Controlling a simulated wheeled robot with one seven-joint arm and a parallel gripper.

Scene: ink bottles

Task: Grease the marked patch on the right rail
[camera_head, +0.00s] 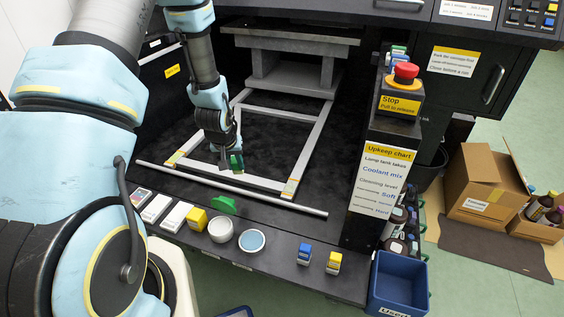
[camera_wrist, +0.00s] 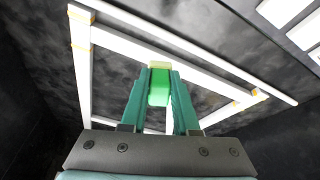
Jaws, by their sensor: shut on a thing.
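My gripper (camera_head: 231,158) is shut on a green block (camera_wrist: 158,90) with a pale yellowish end. The block also shows in the head view (camera_head: 237,163), held over the dark floor inside a pale rail frame, near its front bar. The right rail (camera_head: 308,150) runs from front to back. Its front end carries a patch (camera_head: 290,187) between yellow-orange marks. In the wrist view this patch (camera_wrist: 80,30) is at upper left, apart from the block. The left rail's marked end (camera_head: 174,158) lies at the frame's front left. Whether the block touches anything is unclear.
A grey rod (camera_head: 255,193) crosses in front of the frame. On the front ledge are a green half-disc (camera_head: 222,205), a white bowl (camera_head: 220,230), a blue-filled dish (camera_head: 252,241) and small bottles (camera_head: 304,254). A stop-button post (camera_head: 385,165) stands at right. A grey bench (camera_head: 300,42) is behind.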

